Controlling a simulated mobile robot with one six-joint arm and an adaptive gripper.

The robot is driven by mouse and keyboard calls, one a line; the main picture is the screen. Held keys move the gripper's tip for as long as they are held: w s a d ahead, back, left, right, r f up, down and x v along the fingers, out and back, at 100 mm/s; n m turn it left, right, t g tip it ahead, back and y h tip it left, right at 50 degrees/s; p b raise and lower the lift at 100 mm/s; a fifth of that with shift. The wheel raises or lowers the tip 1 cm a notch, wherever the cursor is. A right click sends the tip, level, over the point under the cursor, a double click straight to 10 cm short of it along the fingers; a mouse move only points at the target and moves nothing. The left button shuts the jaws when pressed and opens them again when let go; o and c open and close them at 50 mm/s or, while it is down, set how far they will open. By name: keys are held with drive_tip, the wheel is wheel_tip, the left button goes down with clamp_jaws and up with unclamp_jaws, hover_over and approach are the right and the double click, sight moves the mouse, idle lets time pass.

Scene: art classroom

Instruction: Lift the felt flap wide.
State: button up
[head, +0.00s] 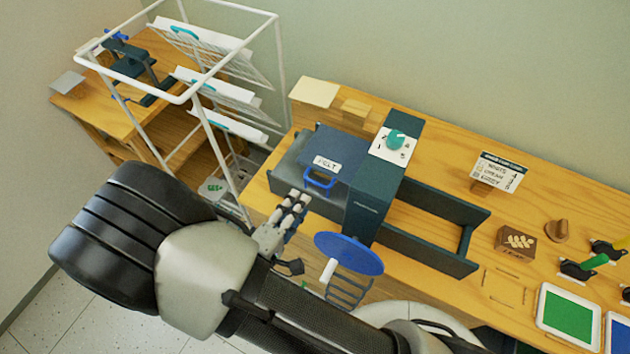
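The felt flap (338,150) is a dark blue panel with a white "FELT" label. It lies over the bed of a dark press (372,195), just left of the press's upright housing. A bright blue loop handle (319,183) sits at its front edge. My gripper (299,196) is just in front and to the left of the handle, above the front side of the press bed. A small gap seems to show between the fingertips and the handle. The fingers look close together, but their opening is too small to make out.
A blue crank wheel (349,254) with a white grip sticks out at the press's front, right of my gripper. A white wire rack (225,100) with sheets stands at the left. A wooden stamp block (516,242) and ink pads (568,316) lie on the bench at right.

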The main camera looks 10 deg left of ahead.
sight(314, 183)
drive_tip(key=x, duration=0.9)
drive_tip(key=shift+w+d+f+b, duration=0.1)
drive_tip(key=shift+w+d+b, duration=0.05)
drive_tip(key=shift+w+b, duration=0.25)
drive_tip(key=shift+c, duration=0.2)
clamp_jaws()
